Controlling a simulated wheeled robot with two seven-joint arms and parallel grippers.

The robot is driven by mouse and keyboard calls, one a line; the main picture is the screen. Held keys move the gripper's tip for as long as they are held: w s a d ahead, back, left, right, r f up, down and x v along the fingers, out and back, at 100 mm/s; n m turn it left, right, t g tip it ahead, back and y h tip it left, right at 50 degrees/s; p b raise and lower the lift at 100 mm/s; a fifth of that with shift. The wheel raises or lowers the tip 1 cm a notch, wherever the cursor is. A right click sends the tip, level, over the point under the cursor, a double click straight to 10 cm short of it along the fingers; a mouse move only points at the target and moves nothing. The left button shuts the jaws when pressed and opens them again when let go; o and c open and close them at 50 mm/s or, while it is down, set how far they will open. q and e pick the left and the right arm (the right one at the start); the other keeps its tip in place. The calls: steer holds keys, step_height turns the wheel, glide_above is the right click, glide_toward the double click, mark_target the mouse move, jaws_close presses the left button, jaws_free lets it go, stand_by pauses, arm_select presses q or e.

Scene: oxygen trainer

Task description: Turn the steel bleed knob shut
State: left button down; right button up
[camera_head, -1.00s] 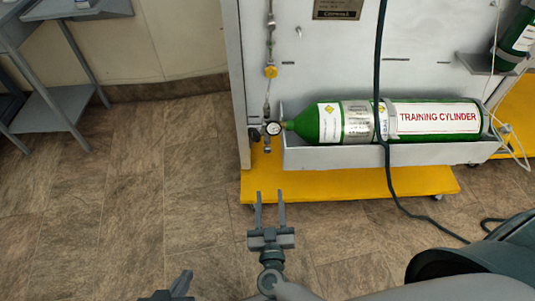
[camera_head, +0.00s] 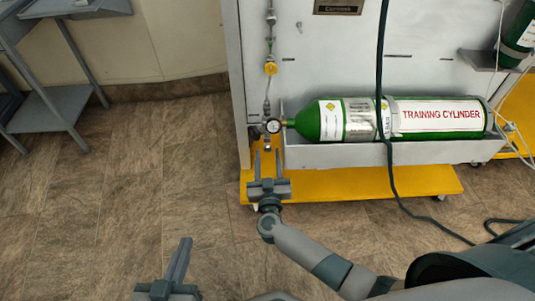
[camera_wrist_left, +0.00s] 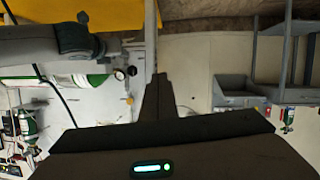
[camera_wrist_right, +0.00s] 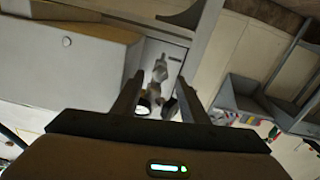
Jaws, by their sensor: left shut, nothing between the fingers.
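The steel fitting (camera_head: 267,148) where the bleed knob seems to be sits at the foot of the pipe line, below the round gauge (camera_head: 273,126). The knob itself is too small to make out clearly. My right gripper (camera_head: 267,158) is open and empty, its fingers pointing up at this fitting from just below. In the right wrist view the steel fittings (camera_wrist_right: 160,72) show beyond and between the open fingers. My left gripper (camera_head: 182,250) is shut and empty, low over the floor to the left, well apart from the panel. Its closed fingers (camera_wrist_left: 158,95) show in the left wrist view.
A green training cylinder (camera_head: 345,120) lies in a grey tray (camera_head: 390,153) right of the gauge. A dark hose (camera_head: 383,70) hangs in front of it. A yellow base (camera_head: 360,184) juts out below. A grey side table (camera_head: 50,105) stands far left. The floor between is free.

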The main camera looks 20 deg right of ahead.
mark_target(267, 148)
arm_select(q)
steer(key=shift+w+d+r+t, duration=0.15)
steer(key=shift+r+t, duration=0.05)
steer(key=shift+r, duration=0.25)
steer(key=shift+w+d+r+t, duration=0.1)
steer(key=shift+r+t, duration=0.1)
steer(key=shift+r, duration=0.25)
arm_select(e)
steer(key=shift+x, duration=1.15)
jaws_close()
